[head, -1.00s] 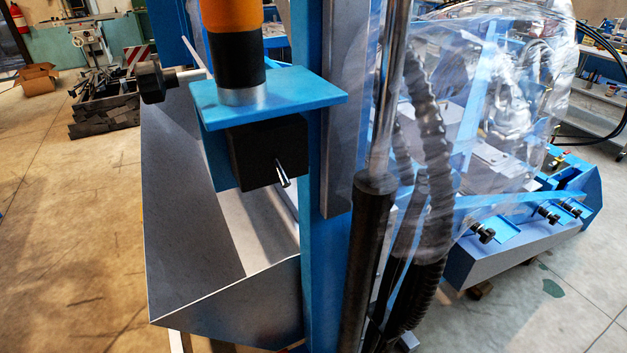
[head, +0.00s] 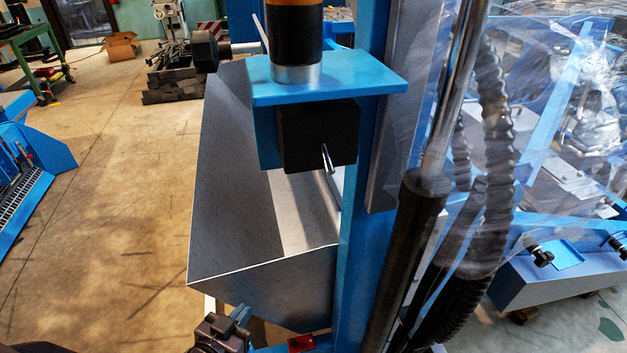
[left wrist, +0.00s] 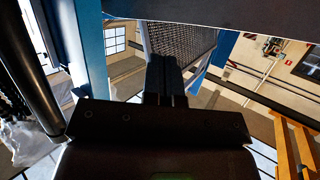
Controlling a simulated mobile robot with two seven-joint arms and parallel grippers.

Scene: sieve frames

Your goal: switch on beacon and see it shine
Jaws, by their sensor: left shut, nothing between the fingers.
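The beacon (head: 294,30) stands on a blue bracket (head: 330,78) at the top of the head view. Its orange top is cut off by the frame edge; a black band and a silver base show below. Under the bracket hangs a black switch box (head: 310,135) with a short metal toggle lever (head: 328,158) pointing down and outward. I cannot tell whether the lamp is lit. My left gripper (head: 238,316) is low at the bottom edge, well below the lever and apart from it. In the left wrist view its fingers (left wrist: 165,82) are together and empty. My right gripper is not in view.
A grey metal trough (head: 262,285) lies behind and below the switch box. A blue post (head: 362,230), a black cylinder (head: 403,245) and a corrugated hose (head: 490,180) stand to the right. Clear plastic sheeting (head: 560,90) hangs further right. Open floor (head: 130,200) lies left.

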